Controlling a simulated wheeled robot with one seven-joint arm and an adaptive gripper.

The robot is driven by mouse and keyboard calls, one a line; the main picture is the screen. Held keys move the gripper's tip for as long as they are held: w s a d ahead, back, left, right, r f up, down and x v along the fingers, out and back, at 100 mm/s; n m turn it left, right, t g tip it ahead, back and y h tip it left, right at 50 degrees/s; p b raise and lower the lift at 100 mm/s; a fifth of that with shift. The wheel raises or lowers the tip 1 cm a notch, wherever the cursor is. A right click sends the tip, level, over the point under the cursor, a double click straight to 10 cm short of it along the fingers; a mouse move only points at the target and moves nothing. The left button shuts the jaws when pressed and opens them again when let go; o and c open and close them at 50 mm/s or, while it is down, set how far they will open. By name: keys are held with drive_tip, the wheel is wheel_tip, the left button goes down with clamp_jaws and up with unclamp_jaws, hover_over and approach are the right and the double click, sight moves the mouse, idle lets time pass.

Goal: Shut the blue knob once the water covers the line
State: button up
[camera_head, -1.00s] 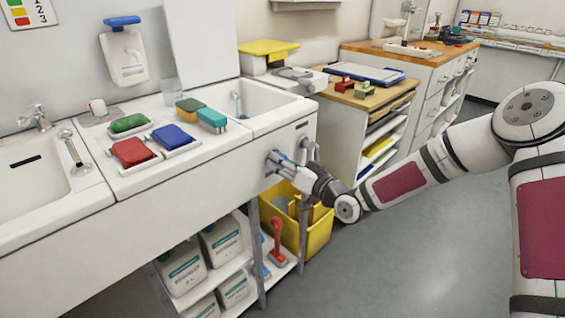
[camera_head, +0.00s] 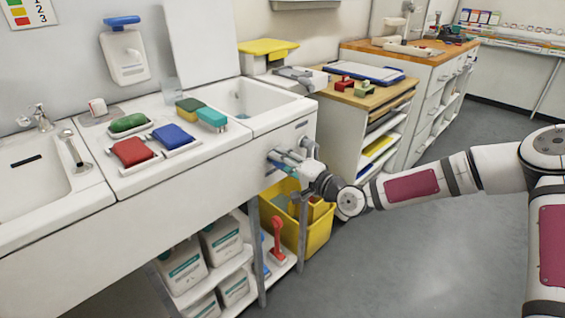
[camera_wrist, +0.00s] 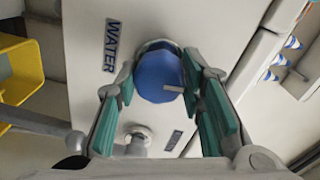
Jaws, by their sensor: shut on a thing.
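The blue knob (camera_wrist: 158,78) sits on the white front panel beside a "WATER" label (camera_wrist: 112,45) in the wrist view. My gripper (camera_wrist: 165,90) has its green-padded fingers on either side of the knob and is shut on it. In the head view my gripper (camera_head: 283,161) is at the right end of the sink front and the knob is mostly hidden by the fingers. The right-hand basin (camera_head: 274,91) is above and left of the gripper. I cannot make out its water level or a line in it.
A yellow bin (camera_head: 318,236) and a red-handled tool (camera_head: 277,240) are below my gripper. Sponges and brushes lie on the counter, including a blue one (camera_head: 173,136). A shelf unit (camera_head: 345,135) stands to the right. The floor at right is clear.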

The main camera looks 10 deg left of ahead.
drive_tip(key=shift+m, duration=0.5)
drive_tip(key=o, duration=1.1)
drive_tip(key=shift+o, duration=0.2)
drive_tip(key=shift+d, duration=0.1)
drive_tip(key=v, duration=1.2)
